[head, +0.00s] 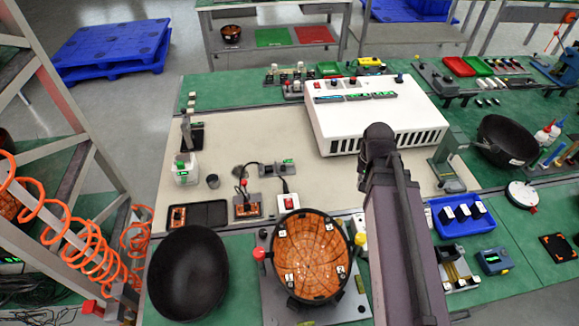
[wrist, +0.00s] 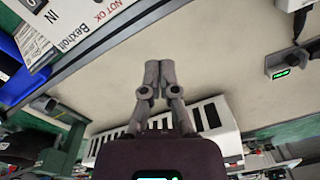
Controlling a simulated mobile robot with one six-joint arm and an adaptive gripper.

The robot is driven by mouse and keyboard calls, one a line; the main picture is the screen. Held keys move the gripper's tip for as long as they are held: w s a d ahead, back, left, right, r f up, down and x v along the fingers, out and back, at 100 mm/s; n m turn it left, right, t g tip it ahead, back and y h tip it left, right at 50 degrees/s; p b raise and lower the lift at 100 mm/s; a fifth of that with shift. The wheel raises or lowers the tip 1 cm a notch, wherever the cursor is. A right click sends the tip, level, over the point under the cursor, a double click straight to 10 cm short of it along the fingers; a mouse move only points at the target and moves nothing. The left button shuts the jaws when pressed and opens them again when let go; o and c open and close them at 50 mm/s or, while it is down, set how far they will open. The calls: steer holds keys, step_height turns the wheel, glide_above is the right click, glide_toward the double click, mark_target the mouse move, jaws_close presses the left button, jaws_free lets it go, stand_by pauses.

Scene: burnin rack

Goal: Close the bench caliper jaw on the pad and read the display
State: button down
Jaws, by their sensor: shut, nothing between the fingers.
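My gripper (wrist: 160,68) is shut and empty in the wrist view, its two fingertips together above the pale mat. In the head view my arm hides it. A small grey device with a lit green display (wrist: 280,72) stands at the right of the wrist view, apart from my gripper. A low grey device with a small display (head: 276,168) lies on the mat in the head view. It may be the bench caliper, but I cannot be sure. I cannot make out its jaw, a pad or a reading.
A white vented box (head: 378,112) stands at the back of the pale mat (head: 235,132); its slots show beneath my gripper in the wrist view. A black bowl (head: 188,272) and an orange-lined bowl (head: 312,255) are in front. A blue bin (head: 440,228) is at right.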

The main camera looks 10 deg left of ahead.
steer(key=w+a+f+m+y+b, duration=0.1)
steer(key=w+a+m, duration=0.6)
steer(key=w, duration=0.1)
steer(key=m+y+b, duration=0.1)
steer(key=m, duration=0.7)
glide_toward(288, 171)
steer(key=d+r, duration=0.3)
steer(key=d, duration=0.2)
steer(key=shift+d, duration=0.2)
steer(key=b+x, duration=1)
steer(key=shift+a, duration=0.1)
steer(key=shift+a+r, duration=0.15)
steer(key=shift+a, duration=1.85)
steer(key=shift+s+a, duration=0.1)
steer(key=shift+a, duration=0.05)
